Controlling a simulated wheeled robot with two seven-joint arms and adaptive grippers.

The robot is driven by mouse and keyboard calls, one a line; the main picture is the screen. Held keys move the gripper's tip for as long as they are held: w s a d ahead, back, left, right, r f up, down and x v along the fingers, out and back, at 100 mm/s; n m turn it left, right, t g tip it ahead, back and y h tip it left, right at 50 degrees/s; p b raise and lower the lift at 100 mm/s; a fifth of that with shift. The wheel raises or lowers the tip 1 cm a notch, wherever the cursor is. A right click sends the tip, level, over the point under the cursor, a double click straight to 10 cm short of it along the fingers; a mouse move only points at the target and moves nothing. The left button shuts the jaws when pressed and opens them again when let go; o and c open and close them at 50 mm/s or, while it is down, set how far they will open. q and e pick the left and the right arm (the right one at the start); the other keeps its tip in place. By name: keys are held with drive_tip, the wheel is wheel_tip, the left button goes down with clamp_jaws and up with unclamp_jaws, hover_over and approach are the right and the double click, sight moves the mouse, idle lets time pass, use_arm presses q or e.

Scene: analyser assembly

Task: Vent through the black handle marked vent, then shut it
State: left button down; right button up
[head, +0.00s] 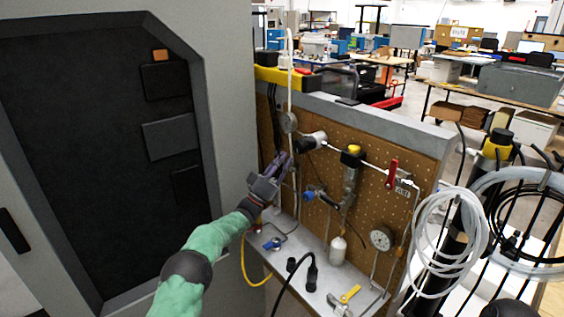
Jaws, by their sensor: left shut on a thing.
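My left gripper (281,160) is at the left part of the brown pegboard panel, beside a thin vertical tube. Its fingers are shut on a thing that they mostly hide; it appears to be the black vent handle. No vent marking can be read there, and I cannot tell how far the handle is turned. My right gripper is not in view.
The pegboard (378,205) carries a red handle (392,172), a blue handle (309,194), a yellow-capped fitting (352,154) and a round gauge (382,238). A yellow handle (350,293) is on the shelf below. A grey cabinet (232,110) stands close on the left. Coiled tubing (450,237) hangs right.

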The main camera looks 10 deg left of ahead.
use_arm(q)
drive_tip(key=shift+d+f, duration=0.1)
drive_tip(key=shift+f, duration=0.05)
drive_tip(key=c, duration=1.3)
unclamp_jaws()
drive_tip(key=s+a, duration=0.3)
drive_tip(key=s+a+f, duration=0.1)
drive_tip(key=s+a, duration=0.2)
drive_tip(key=s, duration=0.1)
drive_tip(key=s+a+f, duration=0.1)
drive_tip(key=s+a, duration=0.2)
drive_tip(key=s, duration=0.1)
